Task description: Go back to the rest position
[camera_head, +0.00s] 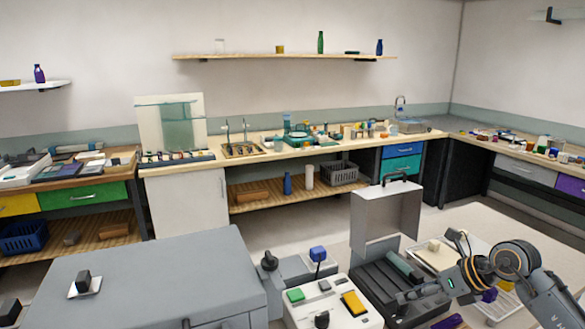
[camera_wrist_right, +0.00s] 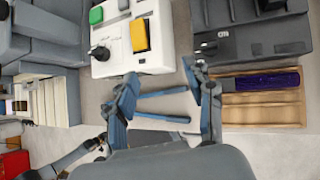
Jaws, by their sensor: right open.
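The white control box (camera_wrist_right: 145,40) with green and yellow buttons lies beyond the fingertips there. My left gripper does not show clearly in either view. I see no glass rod that I can make out for certain.
Cluttered counters (camera_head: 290,150) line the walls.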

